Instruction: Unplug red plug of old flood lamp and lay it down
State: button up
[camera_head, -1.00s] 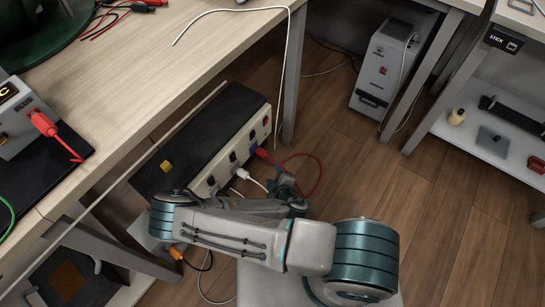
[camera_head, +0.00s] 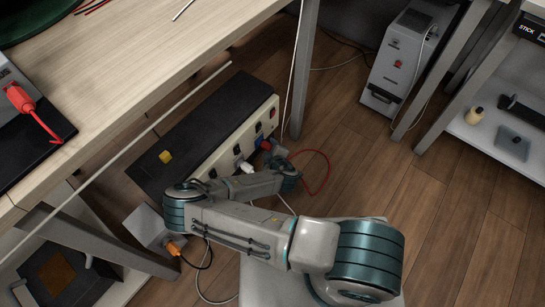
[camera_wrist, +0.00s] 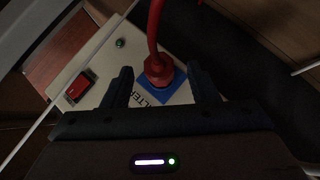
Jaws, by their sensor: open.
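The red plug (camera_head: 266,145) sits in a blue-marked socket near the far right end of the cream power strip (camera_head: 228,150), under the workbench. Its red cable (camera_head: 327,172) loops out over the floor. In the wrist view the red plug (camera_wrist: 158,70) stands upright on the blue square, with its cable rising from it. My gripper (camera_wrist: 164,84) is open, with one dark finger on each side of the plug and visible gaps between. In the head view my gripper (camera_head: 281,158) is beside the plug, and my wrist partly hides the strip's front.
A white plug (camera_head: 246,168) is in the strip to the left of the red one. A red switch (camera_wrist: 79,87) is on the panel. The table leg (camera_head: 303,70) stands close behind the strip's end. A grey box (camera_head: 396,65) is farther back. The wooden floor at right is clear.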

jog(key=shift+w+a+f, duration=0.1)
jog(key=shift+w+f, duration=0.1)
jog(key=shift+w, duration=0.15)
grip_shut()
jog(key=shift+s, duration=0.15)
jog(key=shift+s+d+p, duration=0.45)
jog(key=shift+s+d, duration=0.35)
jog(key=shift+d, duration=0.3)
jog(key=shift+d, duration=0.15)
jog(key=shift+s+d+p, duration=0.35)
jog(key=shift+s+d, duration=0.05)
jog(key=shift+d, duration=0.05)
